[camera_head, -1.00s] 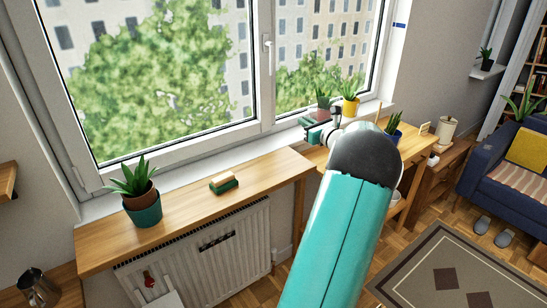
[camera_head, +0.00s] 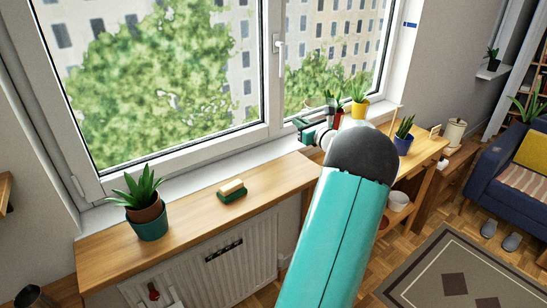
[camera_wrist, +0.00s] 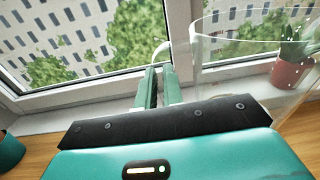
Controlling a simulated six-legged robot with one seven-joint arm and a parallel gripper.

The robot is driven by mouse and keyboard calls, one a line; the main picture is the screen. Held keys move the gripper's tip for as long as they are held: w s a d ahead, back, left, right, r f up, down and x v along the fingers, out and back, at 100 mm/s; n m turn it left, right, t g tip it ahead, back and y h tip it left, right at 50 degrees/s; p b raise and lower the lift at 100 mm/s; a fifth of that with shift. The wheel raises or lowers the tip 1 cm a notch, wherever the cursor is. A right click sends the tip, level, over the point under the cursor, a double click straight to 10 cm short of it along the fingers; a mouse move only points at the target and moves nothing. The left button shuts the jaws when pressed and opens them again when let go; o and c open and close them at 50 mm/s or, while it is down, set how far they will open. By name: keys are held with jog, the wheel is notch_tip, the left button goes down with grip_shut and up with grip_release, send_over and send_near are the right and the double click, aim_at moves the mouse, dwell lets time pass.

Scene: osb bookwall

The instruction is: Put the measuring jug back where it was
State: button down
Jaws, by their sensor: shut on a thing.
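The measuring jug (camera_wrist: 235,62) is a clear, see-through vessel with a wide rim at the right of the wrist view. Its pale handle (camera_wrist: 160,52) curves out on its left side. My gripper (camera_wrist: 157,82) has its two green fingers close together at that handle, shut on it. The jug's base is hidden behind my gripper's body. In the head view my gripper (camera_head: 304,131) is near the window, above the right end of the wooden ledge; my arm hides much around it, and the jug is hard to make out there.
A potted plant (camera_head: 149,225) and a sponge-topped green block (camera_head: 232,190) stand on the wooden ledge (camera_head: 190,210). A red-potted plant (camera_wrist: 292,74) shows behind the jug. A yellow pot (camera_head: 360,109) and a blue pot (camera_head: 403,145) stand farther right. Ledge between plant and block is clear.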

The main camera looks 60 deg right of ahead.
jog(key=w+a+f, duration=0.4)
jog(key=w+f, duration=0.7)
jog(key=shift+a+f, duration=0.4)
jog(key=shift+f, duration=0.25)
jog(key=c, duration=1.5)
grip_release()
jog(key=shift+c, duration=0.2)
jog(key=v, duration=1.2)
jog(key=shift+r, duration=0.15)
